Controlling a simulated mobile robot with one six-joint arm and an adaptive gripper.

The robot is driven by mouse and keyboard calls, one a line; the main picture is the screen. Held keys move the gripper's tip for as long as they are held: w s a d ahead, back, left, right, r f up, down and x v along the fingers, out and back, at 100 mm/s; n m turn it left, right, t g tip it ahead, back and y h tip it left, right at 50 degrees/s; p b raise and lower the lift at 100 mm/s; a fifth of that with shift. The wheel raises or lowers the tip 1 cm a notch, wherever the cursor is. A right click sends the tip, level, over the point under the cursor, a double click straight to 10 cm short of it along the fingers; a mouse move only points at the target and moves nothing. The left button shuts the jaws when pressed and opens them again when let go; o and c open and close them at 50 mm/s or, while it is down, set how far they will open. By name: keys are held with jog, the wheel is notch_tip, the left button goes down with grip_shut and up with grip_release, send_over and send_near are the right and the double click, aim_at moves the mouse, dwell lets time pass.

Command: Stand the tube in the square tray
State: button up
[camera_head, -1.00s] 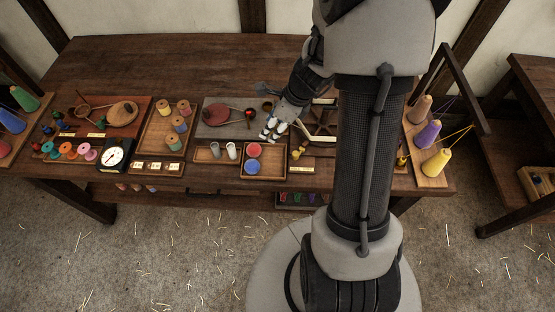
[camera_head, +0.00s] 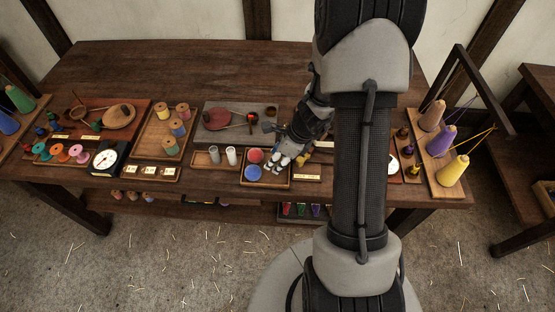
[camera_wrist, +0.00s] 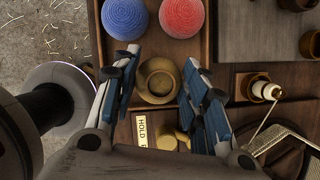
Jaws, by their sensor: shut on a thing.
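A brass-coloured tube (camera_wrist: 158,80) with a round open top is between the fingers of my gripper (camera_wrist: 160,95) in the wrist view. My gripper is shut on it. The square wooden tray (camera_wrist: 102,45) holds a blue ball (camera_wrist: 125,18) and a red ball (camera_wrist: 181,15). The tube is over the free part of the tray, beside the balls; I cannot tell whether it touches the floor. In the head view my gripper (camera_head: 282,161) is at the right part of the tray (camera_head: 264,186), and the tube is hidden by the fingers.
A HOLD label (camera_wrist: 143,130) and another brass piece (camera_wrist: 169,138) lie just outside the tray. A grey board (camera_head: 238,110) is behind. Cone spools (camera_head: 453,170) stand far right. The back left tabletop is clear.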

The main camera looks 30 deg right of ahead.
jog(key=o, duration=0.5)
jog(key=shift+f, duration=0.15)
jog(key=o, duration=0.5)
jog(key=shift+c, duration=0.2)
jog(key=shift+r, duration=0.2)
